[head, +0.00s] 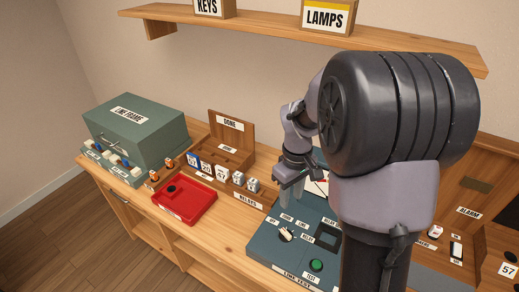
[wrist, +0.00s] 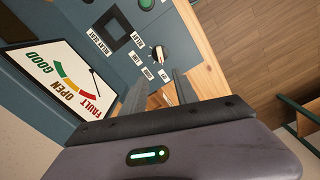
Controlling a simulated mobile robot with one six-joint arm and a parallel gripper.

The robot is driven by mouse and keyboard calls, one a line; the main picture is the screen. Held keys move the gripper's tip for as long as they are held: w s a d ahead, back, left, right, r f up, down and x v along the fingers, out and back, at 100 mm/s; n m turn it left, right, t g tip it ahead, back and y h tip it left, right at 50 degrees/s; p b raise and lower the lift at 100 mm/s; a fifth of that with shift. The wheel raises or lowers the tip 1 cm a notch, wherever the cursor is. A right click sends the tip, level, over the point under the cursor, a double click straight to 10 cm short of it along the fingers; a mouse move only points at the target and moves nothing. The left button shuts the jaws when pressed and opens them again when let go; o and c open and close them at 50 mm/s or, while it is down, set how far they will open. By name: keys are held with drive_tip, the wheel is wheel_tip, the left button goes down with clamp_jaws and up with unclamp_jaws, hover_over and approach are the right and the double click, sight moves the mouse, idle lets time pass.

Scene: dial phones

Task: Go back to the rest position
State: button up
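My gripper (head: 291,192) hangs over the back left part of the blue line-test panel (head: 262,246). Its two fingers (wrist: 160,95) stand apart in the wrist view, with nothing between them. The white-and-black rotary knob (head: 286,235) is just in front of the gripper and also shows beyond the fingers in the wrist view (wrist: 158,54). The fingers appear apart from the knob. My arm hides much of the panel's right and back in the head view. A dial marked GOOD, OPEN and FAULT (wrist: 62,88) shows in the wrist view.
A green button (head: 317,265) and a dark square socket (head: 327,236) are on the panel. Left of it are a red tray (head: 186,203), a row of relays (head: 222,174) and a green cabinet (head: 140,135). A shelf (head: 270,28) runs above. The ALARM box (head: 468,205) stands right.

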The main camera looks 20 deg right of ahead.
drive_tip(key=s+a+r+m+t+y+b, duration=0.1)
drive_tip(key=s+a+r+m+t+b, duration=0.2)
drive_tip(key=s+a, duration=0.5)
drive_tip(key=s+a+r+m+t+y+b, duration=0.1)
drive_tip(key=s+a+r+m+t+b, duration=0.1)
drive_tip(key=s+a, duration=0.7)
wheel_tip(320, 180, up, 2)
drive_tip(key=m+b, duration=0.1)
drive_tip(key=m, duration=0.1)
drive_tip(key=shift+r+m+t+b, duration=0.25)
drive_tip(key=shift+m+t+b, duration=0.05)
drive_tip(key=shift+t, duration=0.1)
drive_tip(key=shift+d, duration=0.1)
